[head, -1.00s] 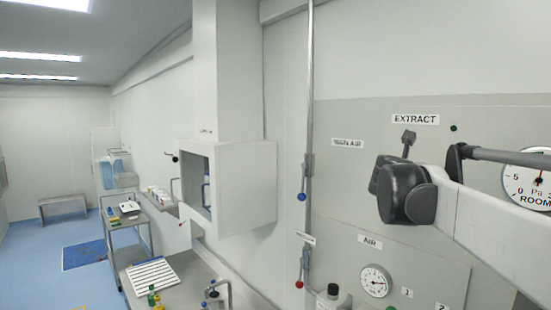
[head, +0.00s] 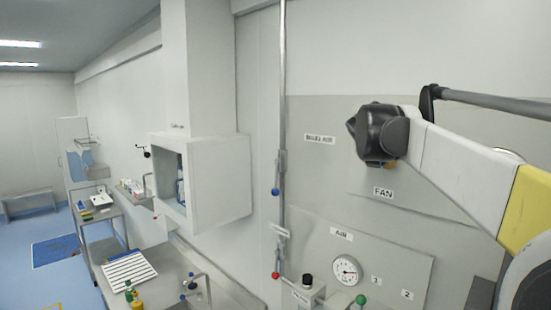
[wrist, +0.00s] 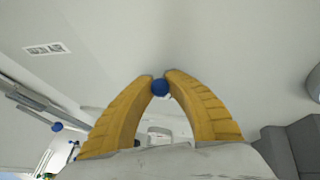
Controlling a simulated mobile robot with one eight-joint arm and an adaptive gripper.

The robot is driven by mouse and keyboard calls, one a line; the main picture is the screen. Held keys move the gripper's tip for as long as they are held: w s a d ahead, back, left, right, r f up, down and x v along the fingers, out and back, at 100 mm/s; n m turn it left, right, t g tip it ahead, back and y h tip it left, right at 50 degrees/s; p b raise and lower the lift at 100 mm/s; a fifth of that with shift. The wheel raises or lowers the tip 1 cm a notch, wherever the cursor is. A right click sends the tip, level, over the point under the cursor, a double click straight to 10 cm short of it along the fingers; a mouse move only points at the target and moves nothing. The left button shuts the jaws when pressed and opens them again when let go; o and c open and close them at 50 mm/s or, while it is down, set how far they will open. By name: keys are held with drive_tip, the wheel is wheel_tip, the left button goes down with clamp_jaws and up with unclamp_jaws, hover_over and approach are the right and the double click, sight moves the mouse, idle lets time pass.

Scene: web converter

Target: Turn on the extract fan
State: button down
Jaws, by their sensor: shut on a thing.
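A white label reading FAN (head: 383,192) is on the grey wall panel, just below my gripper. My gripper (wrist: 159,79) shows two yellow fingers in the wrist view, with their tips closed on a small round blue knob (wrist: 159,88). In the head view my gripper is a dark body in front of the panel, with a bit of yellow finger (head: 390,164) at its lower edge. The knob is hidden there behind it. I cannot tell which way the knob is set. No EXTRACT label shows in the head view now.
A vertical pipe (head: 283,120) with a blue-ended handle (head: 275,192) and a red-ended handle (head: 276,275) runs left of the panel. A round gauge (head: 346,270) sits below. A white wall box (head: 220,185) juts out at left. Benches stand farther left.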

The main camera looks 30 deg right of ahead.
drive_tip(key=shift+r, duration=0.1)
drive_tip(key=c, duration=1.3)
unclamp_jaws()
drive_tip(key=shift+a, duration=0.1)
drive_tip(key=shift+o, duration=0.2)
drive_tip(key=v, duration=1.2)
